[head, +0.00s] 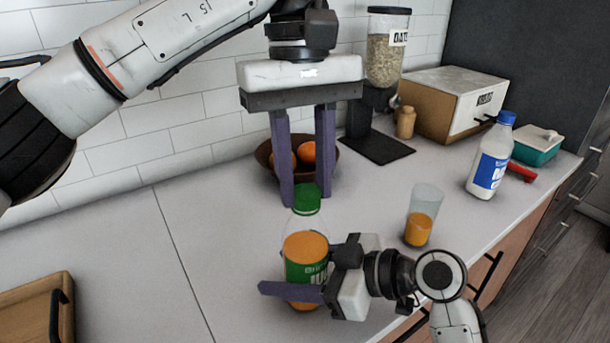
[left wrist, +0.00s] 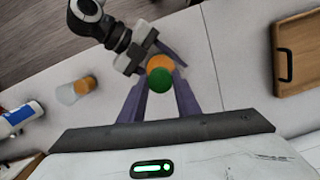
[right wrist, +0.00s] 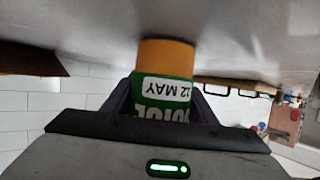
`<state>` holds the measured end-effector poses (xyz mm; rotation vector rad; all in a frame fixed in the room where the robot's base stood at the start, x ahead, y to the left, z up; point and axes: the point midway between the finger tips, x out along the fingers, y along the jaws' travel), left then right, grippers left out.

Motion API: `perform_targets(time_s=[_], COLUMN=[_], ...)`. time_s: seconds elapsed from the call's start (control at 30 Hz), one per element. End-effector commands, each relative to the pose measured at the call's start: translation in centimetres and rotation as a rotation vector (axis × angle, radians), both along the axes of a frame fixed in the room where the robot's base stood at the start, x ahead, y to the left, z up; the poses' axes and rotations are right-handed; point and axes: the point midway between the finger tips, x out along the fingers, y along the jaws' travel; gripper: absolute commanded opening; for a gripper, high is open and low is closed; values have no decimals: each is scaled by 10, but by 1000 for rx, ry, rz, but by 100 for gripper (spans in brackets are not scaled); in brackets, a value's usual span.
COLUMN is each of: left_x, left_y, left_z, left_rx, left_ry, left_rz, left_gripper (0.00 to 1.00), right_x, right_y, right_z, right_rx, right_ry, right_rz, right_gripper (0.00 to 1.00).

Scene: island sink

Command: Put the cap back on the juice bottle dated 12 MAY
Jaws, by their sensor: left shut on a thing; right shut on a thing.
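The juice bottle (head: 304,246) stands upright on the counter, part full of orange juice, with a green label. In the right wrist view its label (right wrist: 165,92) reads 12 MAY. My right gripper (head: 308,290) is shut around its lower body. The green cap (head: 306,200) is at the top of the bottle, between the fingertips of my left gripper (head: 306,192), which is shut on it from above. The cap (left wrist: 164,85) also shows in the left wrist view, overlapping the orange juice. I cannot tell whether the cap is seated on the neck.
A glass of juice (head: 419,228) stands right of the bottle, near my right arm. A fruit bowl (head: 265,153) is behind my left fingers. A white bottle with blue cap (head: 487,165) stands farther right. A wooden tray (head: 30,300) lies at the front left.

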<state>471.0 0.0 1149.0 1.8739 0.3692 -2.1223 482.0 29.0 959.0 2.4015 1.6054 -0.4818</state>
Motion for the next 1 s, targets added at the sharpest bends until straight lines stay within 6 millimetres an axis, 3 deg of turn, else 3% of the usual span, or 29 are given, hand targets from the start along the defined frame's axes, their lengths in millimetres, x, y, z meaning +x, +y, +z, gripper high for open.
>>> perform_targets(time_s=[0.4,0.6,0.73,1.0], left_x=[0,0,0,0], left_y=[-1,-1,-1,-1], left_z=[0,0,0,0], left_rx=[0,-2,-3,-4], left_ry=[1,0,1,2], left_rz=[-916,-1251,-1338,-1346], left_gripper=[6,6,6,6], right_x=[0,0,0,0], right_y=[0,0,0,0], right_z=[0,-1,-1,-1], right_rx=[-1,-1,-1,-1], right_ry=[1,1,1,1], right_rz=[0,0,0,0], right_gripper=[0,0,0,0])
